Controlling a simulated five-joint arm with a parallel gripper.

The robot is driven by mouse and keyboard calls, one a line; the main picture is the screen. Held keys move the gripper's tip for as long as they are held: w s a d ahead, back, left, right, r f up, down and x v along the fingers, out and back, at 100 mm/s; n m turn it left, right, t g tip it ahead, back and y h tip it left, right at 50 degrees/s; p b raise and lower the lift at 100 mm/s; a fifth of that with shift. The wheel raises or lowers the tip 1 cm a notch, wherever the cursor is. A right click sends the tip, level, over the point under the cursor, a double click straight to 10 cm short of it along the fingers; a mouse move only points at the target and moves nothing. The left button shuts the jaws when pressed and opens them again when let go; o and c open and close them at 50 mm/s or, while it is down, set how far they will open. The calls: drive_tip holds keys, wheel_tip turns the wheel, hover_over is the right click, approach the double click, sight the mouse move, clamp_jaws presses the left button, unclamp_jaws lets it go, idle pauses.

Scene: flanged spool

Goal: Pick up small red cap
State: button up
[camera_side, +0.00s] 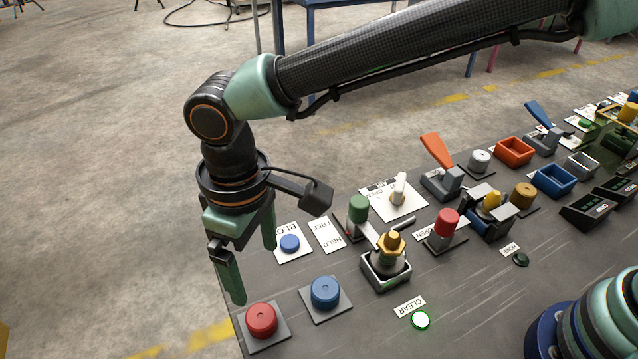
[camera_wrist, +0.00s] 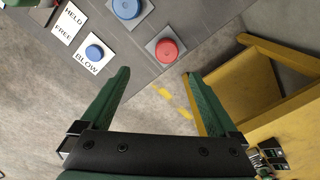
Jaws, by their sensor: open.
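A round red cap (camera_side: 261,319) sits on a grey square plate at the table's front left corner; the wrist view also shows this red cap (camera_wrist: 167,49) just beyond the fingertips, slightly right of centre. A narrower red cylinder (camera_side: 447,222) stands on another grey base farther right. I cannot tell from looks alone which red piece the task means. My gripper (camera_side: 254,272) hangs near the table's left edge, fingers pointing down, above and behind the front red cap. The wrist view shows its green fingers (camera_wrist: 155,75) wide apart with nothing between them.
A blue cap (camera_side: 325,292) on its plate stands right of the front red cap. A small blue button (camera_side: 289,243) and a green-topped post (camera_side: 358,209) are near my gripper. A brass fitting (camera_side: 391,245) stands in a tray. Bare floor lies left of the table.

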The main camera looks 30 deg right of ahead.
sight(260, 316)
drive_tip(key=f, duration=0.8)
drive_tip(key=a+f, duration=0.1)
drive_tip(key=f, duration=0.4)
drive_tip(key=shift+s+a, duration=0.1)
drive_tip(key=shift+s, duration=0.3)
drive_tip(key=c, duration=1.4)
drive_tip(key=shift+r, duration=0.1)
